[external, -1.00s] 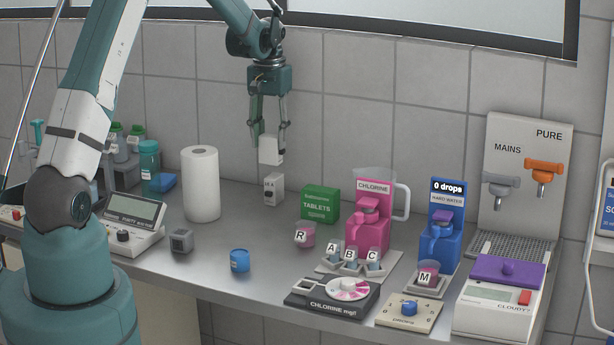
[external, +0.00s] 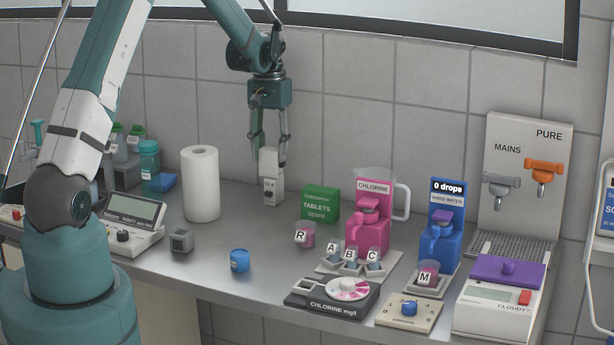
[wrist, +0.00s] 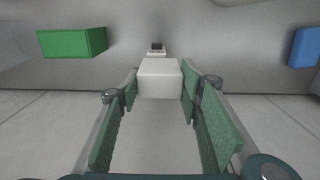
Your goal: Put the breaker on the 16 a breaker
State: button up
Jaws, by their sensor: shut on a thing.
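The held breaker is a white block (external: 269,160), gripped between the fingers of my gripper (external: 270,150). It also shows in the wrist view (wrist: 158,78) between the green finger pads. Directly below it is a second small light-grey block with dark marks on its front, which I take as the 16 A breaker (external: 271,191); its label is too small to read. In the external view the held block's lower end meets the lower block's top; I cannot tell whether they touch. In the wrist view part of the lower block (wrist: 157,49) shows beyond the held one.
A green tablets box (external: 319,204) stands to the right and a paper roll (external: 201,184) to the left. A blue cup (external: 239,260) and a small grey block (external: 181,241) are nearer the front. The counter just in front of the lower block is clear.

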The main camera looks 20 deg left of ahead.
jog(key=shift+f, duration=0.15)
jog(key=o, duration=1)
jog(key=shift+c, duration=0.2)
notch_tip(320, 180, up, 12)
jog(key=shift+r, duration=0.2)
jog(key=shift+s+r, duration=0.1)
dwell(0.3)
